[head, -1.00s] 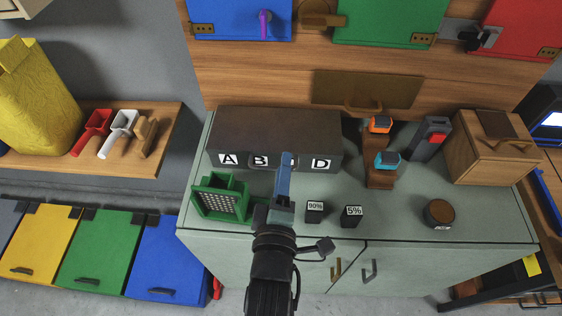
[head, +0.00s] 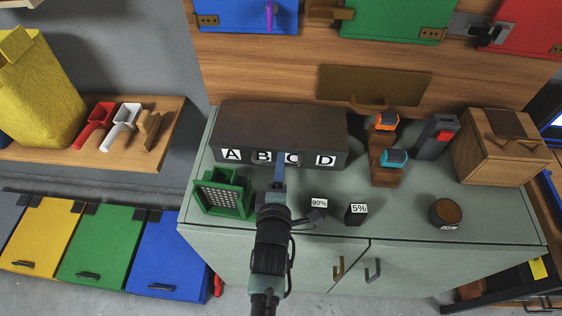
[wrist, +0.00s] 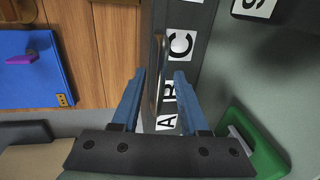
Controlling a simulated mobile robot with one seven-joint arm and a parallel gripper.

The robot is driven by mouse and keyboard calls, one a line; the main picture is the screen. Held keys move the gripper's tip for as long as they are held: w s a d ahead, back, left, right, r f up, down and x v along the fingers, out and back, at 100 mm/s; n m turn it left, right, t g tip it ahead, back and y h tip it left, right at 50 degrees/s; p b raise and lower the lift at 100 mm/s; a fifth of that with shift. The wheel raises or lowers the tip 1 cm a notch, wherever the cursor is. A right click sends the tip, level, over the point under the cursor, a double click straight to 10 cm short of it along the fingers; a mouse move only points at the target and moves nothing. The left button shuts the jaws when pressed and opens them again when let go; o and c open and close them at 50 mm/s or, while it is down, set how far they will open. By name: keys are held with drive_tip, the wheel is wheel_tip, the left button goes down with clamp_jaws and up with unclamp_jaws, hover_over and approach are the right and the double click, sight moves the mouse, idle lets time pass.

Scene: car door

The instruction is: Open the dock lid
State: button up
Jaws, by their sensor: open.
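The dock (head: 285,125) is a dark brown box at the back of the grey-green worktop, with white labels A, B, C and D along its front. A bar handle (wrist: 158,75) shows on that labelled front in the wrist view, beside B and C. My gripper (head: 281,157) is at the front of the dock, between B and C. In the wrist view my gripper (wrist: 160,76) is open, with one blue finger on each side of the handle. I cannot tell whether either finger touches it. The dock lid looks shut.
A green crate (head: 222,193) stands at the left of the worktop. Small dark blocks marked 90% (head: 319,204) and 5% (head: 356,214) and a round brown-topped pot (head: 446,212) stand at the front. A stand with an orange and a teal item (head: 394,158) is right of the dock.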

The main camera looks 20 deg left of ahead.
drive_tip(key=shift+x, duration=0.95)
clamp_jaws()
idle(0.8)
